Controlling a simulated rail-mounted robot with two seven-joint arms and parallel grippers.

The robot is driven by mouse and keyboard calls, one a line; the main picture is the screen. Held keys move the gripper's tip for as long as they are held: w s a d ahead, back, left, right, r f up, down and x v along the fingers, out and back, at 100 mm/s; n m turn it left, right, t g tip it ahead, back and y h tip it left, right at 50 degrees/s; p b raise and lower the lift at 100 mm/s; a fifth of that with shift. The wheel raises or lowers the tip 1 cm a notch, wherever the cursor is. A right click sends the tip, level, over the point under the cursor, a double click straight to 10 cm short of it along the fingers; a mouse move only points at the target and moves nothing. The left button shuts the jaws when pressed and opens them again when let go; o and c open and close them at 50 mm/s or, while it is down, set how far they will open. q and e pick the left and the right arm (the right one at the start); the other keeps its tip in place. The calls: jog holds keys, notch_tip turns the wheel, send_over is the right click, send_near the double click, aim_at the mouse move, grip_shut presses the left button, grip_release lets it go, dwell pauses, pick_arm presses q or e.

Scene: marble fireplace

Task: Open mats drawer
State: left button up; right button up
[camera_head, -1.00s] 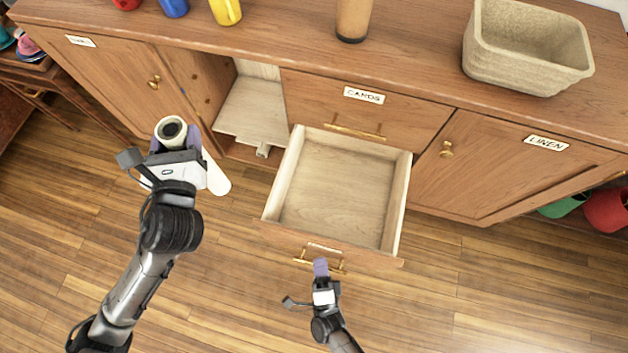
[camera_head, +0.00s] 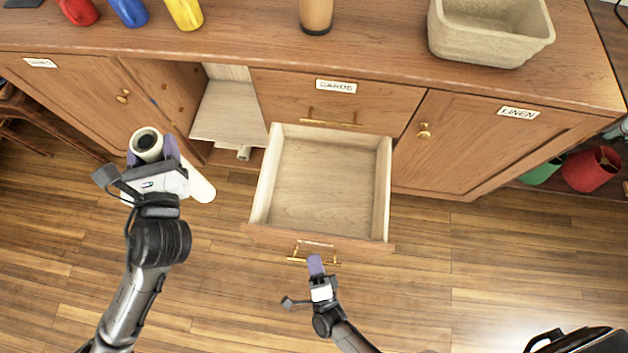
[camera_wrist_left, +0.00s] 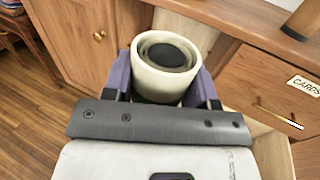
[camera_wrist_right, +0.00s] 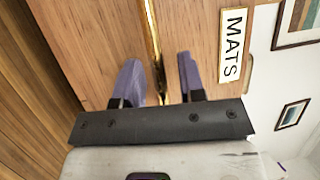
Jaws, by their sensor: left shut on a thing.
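The mats drawer is pulled well out below the cards drawer, and its inside (camera_head: 318,185) is empty. Its brass handle (camera_head: 298,259) is on the front, and the MATS label (camera_wrist_right: 232,45) shows in the right wrist view. My right gripper (camera_head: 315,262) is at this handle; in the right wrist view its fingers (camera_wrist_right: 160,80) stand apart on either side of the bar. My left gripper (camera_head: 152,150) is shut on a cream roll (camera_wrist_left: 165,65) with a dark hollow end, held in front of the cabinet. A pale length behind the gripper seems part of it.
An open cubby (camera_head: 225,110) is left of the drawers. The cards drawer (camera_head: 335,100) and linen door (camera_head: 460,140) are shut. A basket (camera_head: 490,35), a tan cylinder (camera_head: 316,15) and coloured cups stand on top. The floor in front is mostly clear.

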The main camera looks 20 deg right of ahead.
jog(key=s+f+p, duration=0.2)
jog(key=s, duration=0.9)
jog(key=shift+s, duration=0.35)
jog(key=shift+f, duration=0.1)
